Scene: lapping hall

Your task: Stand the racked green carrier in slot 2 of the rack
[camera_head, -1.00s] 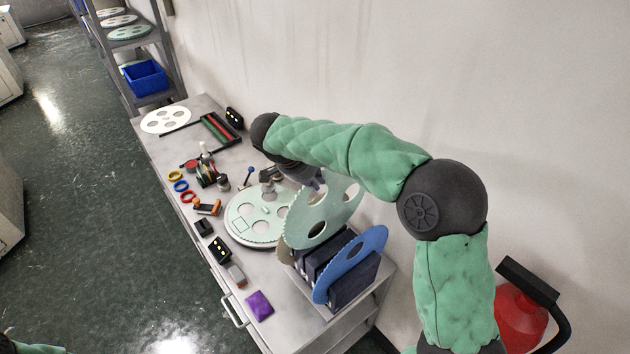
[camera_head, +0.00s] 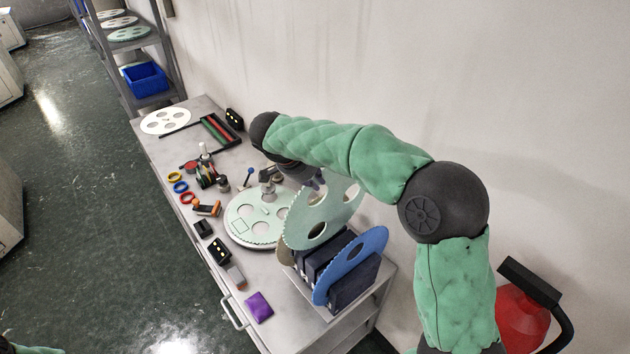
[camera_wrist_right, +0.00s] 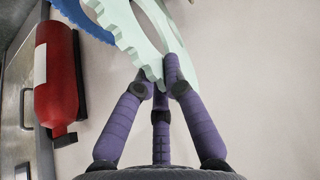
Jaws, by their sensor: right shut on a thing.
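The pale green carrier (camera_head: 338,208), a toothed disc with holes, is held upright and tilted over the left part of the dark blue slotted rack (camera_head: 345,292). My right gripper (camera_head: 316,182) is shut on its upper edge. In the right wrist view, the fingertips (camera_wrist_right: 163,82) pinch the toothed rim of the green carrier (camera_wrist_right: 128,38). A blue carrier (camera_head: 372,245) stands tilted in the right part of the rack. A grey-beige disc edge (camera_head: 284,252) shows at the rack's left end. I cannot tell whether the green carrier's lower edge is inside a slot. My left gripper is out of view.
A round plate with a pale green disc (camera_head: 243,207) lies left of the rack. Small tools and coloured rings (camera_head: 181,186) crowd the bench's front left. A purple pad (camera_head: 259,306) lies near the front edge. A white disc (camera_head: 165,121) is at the far end. The wall runs behind.

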